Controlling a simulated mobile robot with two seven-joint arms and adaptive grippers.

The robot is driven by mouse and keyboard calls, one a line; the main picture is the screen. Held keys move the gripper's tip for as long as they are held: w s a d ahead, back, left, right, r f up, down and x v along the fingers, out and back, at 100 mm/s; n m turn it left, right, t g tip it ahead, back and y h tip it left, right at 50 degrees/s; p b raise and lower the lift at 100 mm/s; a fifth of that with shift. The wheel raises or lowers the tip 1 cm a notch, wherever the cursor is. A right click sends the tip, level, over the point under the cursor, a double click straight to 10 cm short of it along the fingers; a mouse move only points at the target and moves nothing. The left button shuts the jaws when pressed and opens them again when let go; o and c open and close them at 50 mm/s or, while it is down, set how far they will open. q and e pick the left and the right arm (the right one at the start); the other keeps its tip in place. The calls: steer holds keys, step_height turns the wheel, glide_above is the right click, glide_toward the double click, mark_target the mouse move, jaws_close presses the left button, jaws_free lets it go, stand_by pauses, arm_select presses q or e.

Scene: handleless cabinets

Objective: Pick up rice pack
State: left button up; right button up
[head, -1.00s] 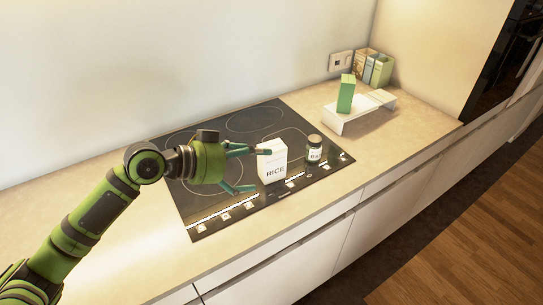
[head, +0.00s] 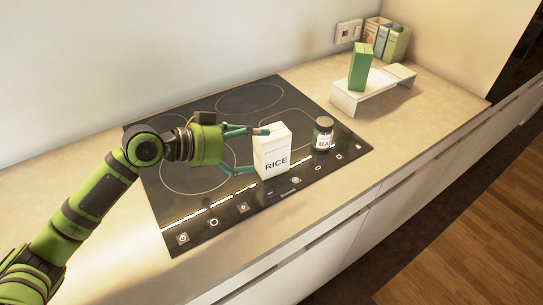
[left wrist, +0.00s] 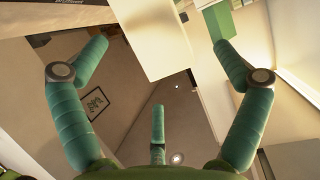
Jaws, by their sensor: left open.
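The rice pack (head: 272,158), a white box marked RICE, stands upright on the black cooktop (head: 205,205). My left gripper (head: 256,150) comes at it from the left with its fingers spread open. In the head view one finger reaches along the pack's far upper side, and the lower finger's tip is by its left edge; contact cannot be told. In the left wrist view a pale box (left wrist: 158,45), apparently the pack, lies ahead between the open fingers (left wrist: 158,48). My right gripper is not in view.
The counter left of the cooktop is clear.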

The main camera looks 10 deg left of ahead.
mark_target(274, 145)
arm_select(q)
steer(key=p+x, duration=0.1)
steer(key=x, duration=0.1)
steer(key=p+x, duration=0.1)
steer(key=x, duration=0.1)
steer(key=shift+s+d+p, duration=0.1)
steer(key=shift+d+p, duration=0.2)
steer(key=shift+d, duration=0.1)
steer(key=shift+x, duration=0.95)
steer(key=shift+f, duration=0.25)
steer(key=shift+a, duration=0.1)
steer(key=c, duration=1.4)
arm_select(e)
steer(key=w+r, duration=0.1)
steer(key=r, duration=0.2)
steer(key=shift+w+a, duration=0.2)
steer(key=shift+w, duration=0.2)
